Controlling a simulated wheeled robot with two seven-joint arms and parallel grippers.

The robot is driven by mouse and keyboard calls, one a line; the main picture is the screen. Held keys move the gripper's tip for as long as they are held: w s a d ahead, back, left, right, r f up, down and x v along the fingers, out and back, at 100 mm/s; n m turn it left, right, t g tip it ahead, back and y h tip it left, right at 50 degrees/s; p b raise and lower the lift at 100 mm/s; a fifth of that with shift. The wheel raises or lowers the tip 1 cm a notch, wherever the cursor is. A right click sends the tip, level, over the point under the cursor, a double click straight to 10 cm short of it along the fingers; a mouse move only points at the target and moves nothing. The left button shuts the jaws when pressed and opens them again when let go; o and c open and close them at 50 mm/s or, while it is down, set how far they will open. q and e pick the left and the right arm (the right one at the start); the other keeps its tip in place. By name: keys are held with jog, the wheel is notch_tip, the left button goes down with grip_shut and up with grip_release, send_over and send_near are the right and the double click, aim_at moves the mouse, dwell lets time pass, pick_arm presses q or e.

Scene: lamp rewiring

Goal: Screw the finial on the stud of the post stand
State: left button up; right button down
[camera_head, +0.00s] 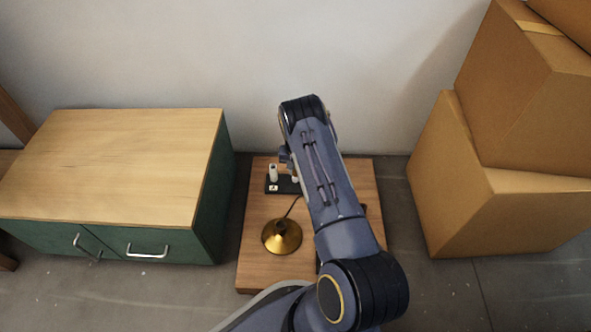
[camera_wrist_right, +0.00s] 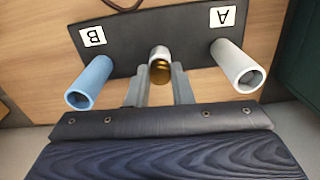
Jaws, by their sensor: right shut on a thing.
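The post stand is a black plate (camera_wrist_right: 140,38) marked A and B, seen close in the right wrist view. A white hollow post (camera_wrist_right: 236,66) stands by the A and a blue hollow post (camera_wrist_right: 89,82) by the B. Between them is a shorter whitish middle post (camera_wrist_right: 159,52). The brass finial (camera_wrist_right: 160,72) is between the fingers of my right gripper (camera_wrist_right: 160,86), which is shut on it. The finial lines up with the middle post's end; I cannot tell whether they touch. In the head view my arm partly hides the stand (camera_head: 271,187). My left gripper is not in view.
The stand is on a low wooden table (camera_head: 255,268) with a brass lamp base (camera_head: 282,236) and its dark cord. A green cabinet (camera_head: 110,165) with a wooden top is to the left. Stacked cardboard boxes (camera_head: 470,190) are to the right. A wall is behind.

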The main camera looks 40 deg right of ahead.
jog(key=m, duration=0.6)
jog(key=shift+m, duration=0.4)
jog(key=shift+w+m, duration=0.1)
jog(key=shift+m, duration=0.5)
jog(key=shift+m, duration=1.2)
jog(key=m, duration=0.3)
jog(key=shift+m, duration=0.3)
jog(key=shift+w+m, duration=0.1)
jog(key=shift+m, duration=0.9)
